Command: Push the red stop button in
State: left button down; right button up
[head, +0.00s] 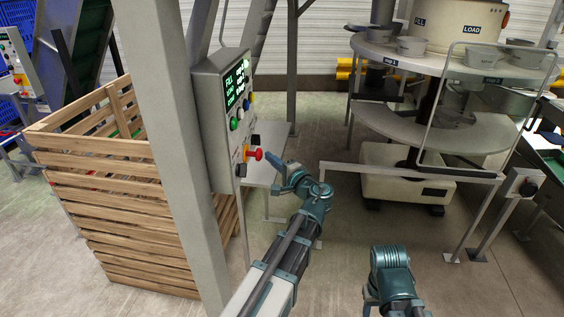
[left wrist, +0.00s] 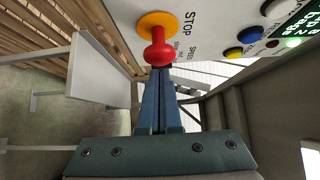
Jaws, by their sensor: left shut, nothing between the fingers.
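The red stop button (head: 257,154) stands out on a stem from the right side of the grey control box (head: 222,120). In the left wrist view the red button (left wrist: 160,50) sits on an orange-yellow ring beside the word STOP. My left gripper (head: 269,157) is shut and empty, its fingertips just to the right of the button, pointing at it. In the left wrist view the closed fingers (left wrist: 161,80) end right at the button's near edge; I cannot tell whether they touch it. My right gripper does not show; only part of my right arm is in view.
The control box is fixed to a grey post (head: 172,130), with a slatted wooden crate (head: 130,195) behind it. A small white table (head: 268,170) stands beyond the button. A round, two-level machine table (head: 440,60) is at the right. Open floor lies between.

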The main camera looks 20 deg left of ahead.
pick_arm(q)
jog(key=shift+a, duration=0.25)
